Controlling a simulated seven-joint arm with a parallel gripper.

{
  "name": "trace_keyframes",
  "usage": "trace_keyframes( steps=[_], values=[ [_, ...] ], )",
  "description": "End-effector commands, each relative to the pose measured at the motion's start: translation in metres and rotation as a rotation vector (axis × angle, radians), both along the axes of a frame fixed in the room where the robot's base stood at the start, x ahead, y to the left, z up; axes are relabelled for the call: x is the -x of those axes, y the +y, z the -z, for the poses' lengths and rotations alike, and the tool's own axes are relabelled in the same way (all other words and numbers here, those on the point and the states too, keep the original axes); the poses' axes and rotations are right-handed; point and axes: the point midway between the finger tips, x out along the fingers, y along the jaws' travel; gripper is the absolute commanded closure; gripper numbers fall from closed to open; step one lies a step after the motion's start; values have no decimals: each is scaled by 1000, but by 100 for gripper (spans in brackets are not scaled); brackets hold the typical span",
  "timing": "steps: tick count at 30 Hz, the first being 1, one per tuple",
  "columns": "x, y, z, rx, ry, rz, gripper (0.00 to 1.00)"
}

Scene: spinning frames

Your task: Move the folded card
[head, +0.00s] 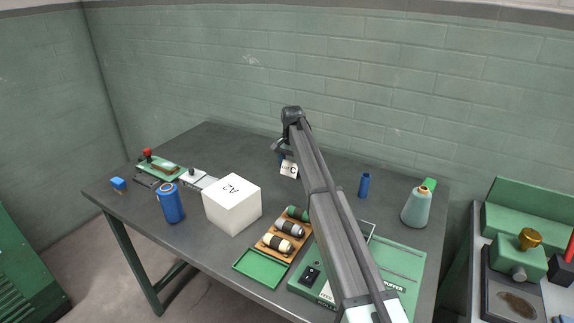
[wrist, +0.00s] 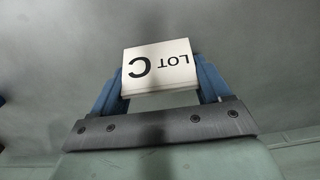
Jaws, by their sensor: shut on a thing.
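The folded card (head: 289,170) is white with black lettering. In the wrist view the card (wrist: 160,66) reads "LOT C", upside down in the picture. My gripper (head: 284,160) is shut on the card, with one blue finger at each side of it in the wrist view (wrist: 160,85). In the head view the card is at the far middle of the table, beneath the end of my arm. I cannot tell whether it touches the table top. Its rear side is hidden.
A white box marked A2 (head: 233,204) stands front left of the card. A blue canister (head: 170,203), a wooden tray of bobbins (head: 270,244) and a green tray (head: 261,268) are nearer. A blue tube (head: 364,185) and a thread cone (head: 416,207) stand right. The dark table (head: 225,150) is clear at back left.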

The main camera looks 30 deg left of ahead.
Motion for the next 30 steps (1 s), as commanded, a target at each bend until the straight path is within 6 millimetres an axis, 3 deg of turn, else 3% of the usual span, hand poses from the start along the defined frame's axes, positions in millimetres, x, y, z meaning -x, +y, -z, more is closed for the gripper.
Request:
trace_keyframes(
  steps=[30],
  values=[
    [1, -100, 0, 0, 0, 1, 51]
  ],
)
